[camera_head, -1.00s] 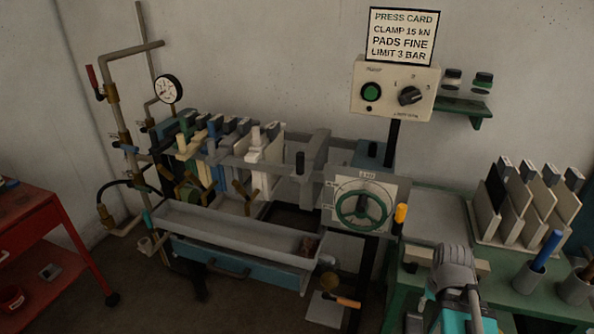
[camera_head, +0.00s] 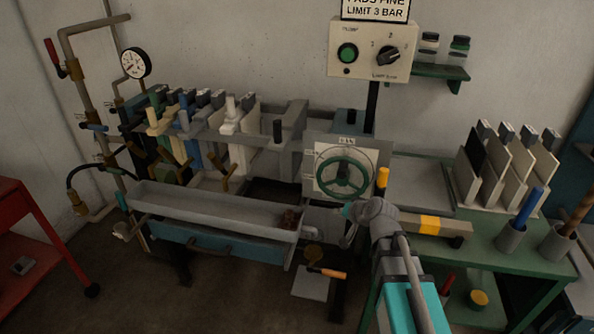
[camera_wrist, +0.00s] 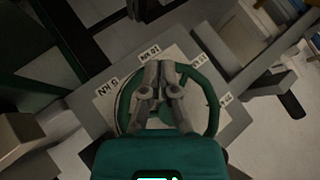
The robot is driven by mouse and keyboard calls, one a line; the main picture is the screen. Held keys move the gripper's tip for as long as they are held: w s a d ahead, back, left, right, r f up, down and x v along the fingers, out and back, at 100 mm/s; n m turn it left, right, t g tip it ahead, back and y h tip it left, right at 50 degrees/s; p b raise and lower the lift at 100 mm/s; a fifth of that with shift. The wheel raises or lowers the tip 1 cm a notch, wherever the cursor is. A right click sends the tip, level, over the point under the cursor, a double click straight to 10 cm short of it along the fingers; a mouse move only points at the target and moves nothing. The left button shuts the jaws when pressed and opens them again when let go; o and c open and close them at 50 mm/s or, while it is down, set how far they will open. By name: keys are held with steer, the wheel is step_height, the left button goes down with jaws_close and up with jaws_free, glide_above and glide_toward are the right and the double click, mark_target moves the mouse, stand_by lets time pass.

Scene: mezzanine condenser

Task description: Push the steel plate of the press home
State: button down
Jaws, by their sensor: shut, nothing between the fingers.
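The press stands left of centre in the head view. Its grey steel plate (camera_head: 292,135) is upright at the right end of the plate row, with a black upright handle (camera_head: 278,131) beside it. A space lies between it and the white plate (camera_head: 245,130). The green handwheel (camera_head: 342,178) sits on a labelled panel at the press's right end; it also shows in the wrist view (camera_wrist: 213,98). My gripper (camera_wrist: 161,70) is shut and empty, with its fingers in front of the handwheel. Whether they touch it I cannot tell. My wrist hides part of the area at the panel's lower right.
A long grey trough (camera_head: 215,210) runs along the press front. A green bench (camera_head: 490,240) at right carries a rack of plates (camera_head: 510,165), cups and a bar with a yellow band (camera_head: 430,223). A red cart (camera_head: 20,215) stands at far left. A control box (camera_head: 370,50) is above.

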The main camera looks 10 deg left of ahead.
steer(key=w+a+r+m+t+h+b, duration=0.1)
steer(key=w+a+m+t+b, duration=0.3)
steer(key=a+m, duration=0.3)
steer(key=w+a+r+m+t+h+b, duration=0.1)
steer(key=w+a+m+t+h+b, duration=0.1)
steer(key=w+a+m+t+b, duration=0.2)
steer(key=shift+w+a+r+m+t, duration=0.35)
steer(key=shift+a+m+t, duration=0.65)
steer(key=shift+a+m, duration=1)
steer(key=shift+f, duration=0.1)
steer(key=shift+w+a, duration=0.1)
steer(key=shift+w, duration=0.1)
steer(key=x, duration=0.9)
steer(key=shift+w, duration=0.35)
steer(key=shift+w, duration=0.1)
